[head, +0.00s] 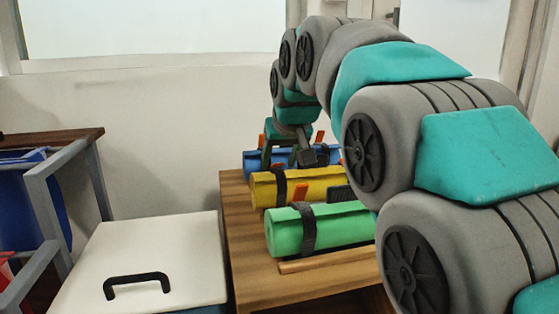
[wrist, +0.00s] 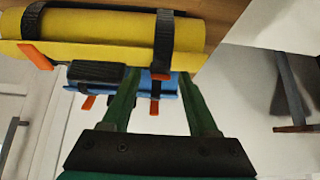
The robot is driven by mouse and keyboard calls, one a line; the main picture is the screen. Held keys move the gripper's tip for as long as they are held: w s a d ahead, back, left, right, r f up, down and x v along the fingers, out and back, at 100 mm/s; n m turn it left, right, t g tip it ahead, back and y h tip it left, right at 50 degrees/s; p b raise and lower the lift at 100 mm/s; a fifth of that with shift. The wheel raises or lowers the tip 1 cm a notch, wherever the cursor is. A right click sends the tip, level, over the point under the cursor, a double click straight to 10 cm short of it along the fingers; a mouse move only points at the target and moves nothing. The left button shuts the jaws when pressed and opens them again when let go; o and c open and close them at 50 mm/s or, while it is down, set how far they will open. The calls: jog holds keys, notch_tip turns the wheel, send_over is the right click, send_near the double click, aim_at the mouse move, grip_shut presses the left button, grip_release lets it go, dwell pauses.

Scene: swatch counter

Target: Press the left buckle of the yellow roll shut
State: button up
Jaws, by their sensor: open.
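The yellow roll (head: 322,190) lies on the counter between the other two rolls; it also shows at the top of the wrist view (wrist: 110,32). Its left black strap (head: 281,188) has an orange tab (head: 300,190) near it. In the wrist view this strap (wrist: 163,40) appears on the right, with an orange tab (wrist: 160,76) at its lower end. My gripper (wrist: 158,82) is open and empty, its fingers either side of that tab's line. In the head view my gripper (head: 287,155) is over the back of the counter. Contact cannot be told.
A green roll (head: 335,228) lies in front and a blue roll (head: 252,160) behind on the wooden counter (head: 245,250). A white lidded box (head: 140,250) with a black handle stands left. My arm hides the counter's right part.

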jog(key=v, duration=0.7)
jog(key=shift+s+r, duration=0.2)
jog(key=shift+r, duration=0.05)
jog(key=shift+r, duration=0.1)
